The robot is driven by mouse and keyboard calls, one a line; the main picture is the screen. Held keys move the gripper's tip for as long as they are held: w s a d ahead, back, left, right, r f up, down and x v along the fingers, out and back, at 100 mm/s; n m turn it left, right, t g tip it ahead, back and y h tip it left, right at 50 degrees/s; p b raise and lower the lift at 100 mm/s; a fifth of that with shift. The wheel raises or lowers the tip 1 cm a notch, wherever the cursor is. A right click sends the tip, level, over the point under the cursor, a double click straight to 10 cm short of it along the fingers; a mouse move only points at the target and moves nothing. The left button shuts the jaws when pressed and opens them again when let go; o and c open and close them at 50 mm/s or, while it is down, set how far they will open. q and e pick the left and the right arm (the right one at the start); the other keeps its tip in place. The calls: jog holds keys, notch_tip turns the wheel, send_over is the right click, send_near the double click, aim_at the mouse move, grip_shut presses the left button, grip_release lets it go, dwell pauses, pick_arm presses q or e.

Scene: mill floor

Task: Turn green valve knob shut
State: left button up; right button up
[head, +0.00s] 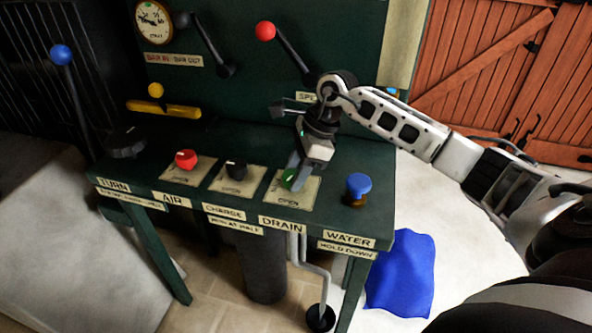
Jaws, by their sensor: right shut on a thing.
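The green valve knob (289,178) sits on a pale plate (307,192) above the DRAIN label on the dark green control bench. My right gripper (298,175) reaches down from above and is shut on the green knob. Its fingers and wrist hide much of the knob, so its exact turn angle is unclear. The plate's lettering is partly covered. My left gripper is out of view.
Red-topped (265,31) and blue-topped (61,54) levers rise behind and left.

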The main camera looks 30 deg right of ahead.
jog(key=m+t, duration=0.1)
jog(key=m, duration=0.2)
jog(key=shift+s+m+h, duration=0.1)
jog(key=shift+m+h, duration=0.2)
jog(key=m, duration=0.2)
jog(key=m+t+h+b, duration=0.1)
jog(key=m, duration=0.1)
jog(key=m+h+b, duration=0.1)
jog(key=m, duration=0.1)
jog(key=shift+a+t, duration=0.25)
jog(key=shift+t, duration=0.05)
jog(key=m+h, duration=0.1)
jog(key=m, duration=0.1)
jog(key=shift+m+b, duration=0.3)
jog(key=shift+b, duration=0.1)
jog(key=shift+m+h, duration=0.3)
jog(key=shift+m, duration=0.4)
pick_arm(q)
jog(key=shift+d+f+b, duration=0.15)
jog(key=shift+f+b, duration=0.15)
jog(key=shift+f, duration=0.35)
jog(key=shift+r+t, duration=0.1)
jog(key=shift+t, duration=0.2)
pick_arm(e)
jog(key=shift+m, duration=0.4)
jog(key=o, duration=1)
jog(key=shift+s, duration=0.1)
jog(key=shift+r, duration=0.15)
